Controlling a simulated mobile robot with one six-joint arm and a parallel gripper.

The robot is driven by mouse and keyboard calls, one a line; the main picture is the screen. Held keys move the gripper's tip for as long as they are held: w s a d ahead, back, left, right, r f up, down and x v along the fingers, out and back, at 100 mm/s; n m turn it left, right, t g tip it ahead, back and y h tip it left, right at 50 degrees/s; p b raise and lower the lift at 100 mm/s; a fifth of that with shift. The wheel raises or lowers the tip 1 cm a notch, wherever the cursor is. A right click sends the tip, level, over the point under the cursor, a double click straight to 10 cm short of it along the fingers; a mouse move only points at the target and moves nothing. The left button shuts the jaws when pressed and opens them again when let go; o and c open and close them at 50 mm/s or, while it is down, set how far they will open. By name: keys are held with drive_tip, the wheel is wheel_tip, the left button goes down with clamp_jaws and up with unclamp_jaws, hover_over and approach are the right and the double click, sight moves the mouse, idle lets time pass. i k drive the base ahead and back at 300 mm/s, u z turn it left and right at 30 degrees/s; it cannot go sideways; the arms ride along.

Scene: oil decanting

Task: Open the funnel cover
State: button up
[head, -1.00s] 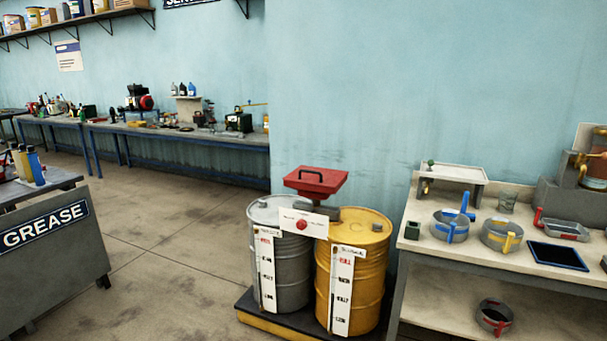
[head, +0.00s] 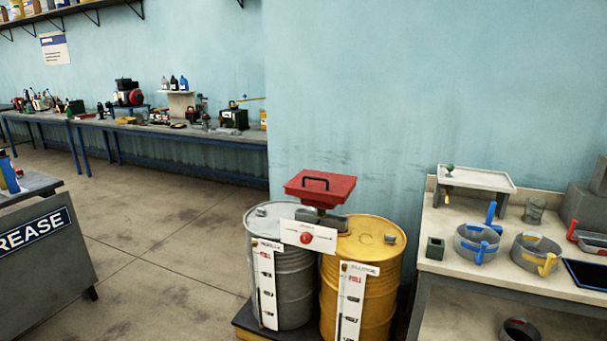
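The funnel cover (head: 322,186) is a flat red lid with a black handle (head: 316,181). It lies closed on top of the red funnel, above and between a grey drum (head: 288,290) and a yellow drum (head: 362,290). A white panel with a red round knob (head: 305,238) sits in front, below the funnel. The inside of the funnel is hidden by the cover. My gripper is not in view.
A workbench (head: 455,240) at the right holds pans with blue and yellow handles and a small shelf (head: 478,178). A grey GREASE cabinet (head: 40,245) stands at the left. The floor (head: 170,235) between cabinet and drums is clear.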

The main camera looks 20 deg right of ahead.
sight(317, 182)
drive_tip(key=u, duration=0.35)
drive_tip(key=i, duration=1.2)
drive_tip(key=u, duration=0.25)
